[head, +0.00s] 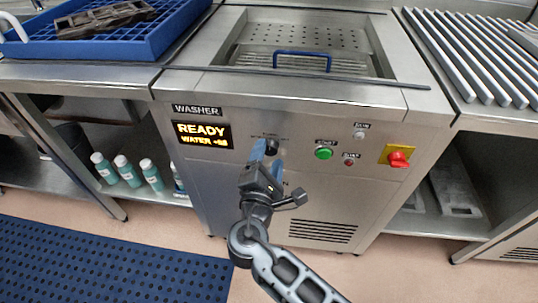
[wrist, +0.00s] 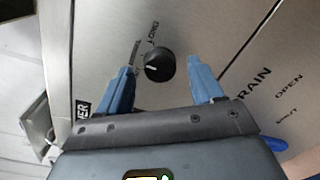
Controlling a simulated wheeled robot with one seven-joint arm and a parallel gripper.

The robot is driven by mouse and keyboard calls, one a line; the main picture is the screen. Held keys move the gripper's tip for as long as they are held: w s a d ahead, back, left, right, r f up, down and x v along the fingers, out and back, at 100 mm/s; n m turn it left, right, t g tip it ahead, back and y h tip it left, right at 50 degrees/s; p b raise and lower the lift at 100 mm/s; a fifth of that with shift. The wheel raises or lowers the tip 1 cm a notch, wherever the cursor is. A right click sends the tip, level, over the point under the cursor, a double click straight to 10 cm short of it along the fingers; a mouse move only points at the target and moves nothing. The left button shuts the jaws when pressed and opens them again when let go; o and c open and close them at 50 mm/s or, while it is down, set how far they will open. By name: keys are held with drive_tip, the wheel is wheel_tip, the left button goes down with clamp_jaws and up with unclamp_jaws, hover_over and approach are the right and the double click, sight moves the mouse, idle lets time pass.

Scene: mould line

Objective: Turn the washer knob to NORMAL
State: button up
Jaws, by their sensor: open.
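The washer (head: 300,130) is a steel cabinet with a front control panel. Its black round knob (wrist: 159,66) has a white pointer mark facing left in the wrist view. Small labels stand around the knob's left and upper side; they are too small and skewed to read surely. In the head view the knob (head: 272,146) shows just beyond my gripper, partly hidden. My gripper (wrist: 160,64) is open, with one blue finger on each side of the knob and a gap on both sides. In the head view my gripper (head: 266,158) is in front of the panel.
A lit display (head: 203,134) reads READY and WATER. To the knob's right are a green button (head: 323,153), small buttons and a red switch on a yellow plate (head: 398,158). The washer basin (head: 300,38) has a blue-handled rack (head: 301,62). Bottles stand on the left shelf.

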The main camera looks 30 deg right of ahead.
drive_tip(key=v, duration=0.6)
drive_tip(key=shift+s+a, duration=0.2)
drive_tip(key=shift+s, duration=0.1)
drive_tip(key=s+d+f+m+g+y+p, duration=0.25)
drive_tip(key=s+f+y, duration=0.45)
drive_tip(key=s, duration=0.5)
drive_tip(key=s+m+y, duration=0.2)
drive_tip(key=s+m, duration=0.1)
drive_tip(key=s, duration=0.6)
drive_tip(key=s+d+r+m+t+y+p, duration=0.1)
drive_tip(key=s+r+m+t, duration=0.1)
drive_tip(key=s+r+m, duration=0.4)
drive_tip(key=s+d+r+m+t+p, duration=0.1)
drive_tip(key=s+r+m, duration=0.4)
drive_tip(key=r, duration=1)
drive_tip(key=shift+s+m+t+y, duration=0.35)
drive_tip(key=shift+s+y, duration=0.05)
drive_tip(key=shift+s, duration=0.7)
